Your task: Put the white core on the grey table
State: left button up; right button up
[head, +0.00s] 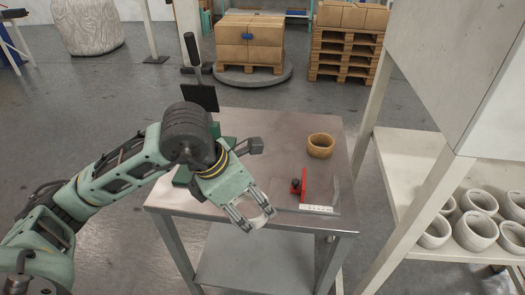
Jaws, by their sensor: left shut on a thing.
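My left gripper (252,218) is shut on a white core (260,221), which shows only in part between its fingers. The gripper points down over the front edge of the grey table (277,130). I cannot tell whether the core touches the table top. My right gripper is not in view.
A tan ring (320,146) sits at the table's right back. A red and black device (299,185) stands near the right front, beside a white marked strip (316,209). A shelf (395,150) at right holds several white cores (482,201). Pallets with boxes (249,42) stand behind.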

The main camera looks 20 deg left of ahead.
aim_at(277, 143)
jog(key=i, duration=0.85)
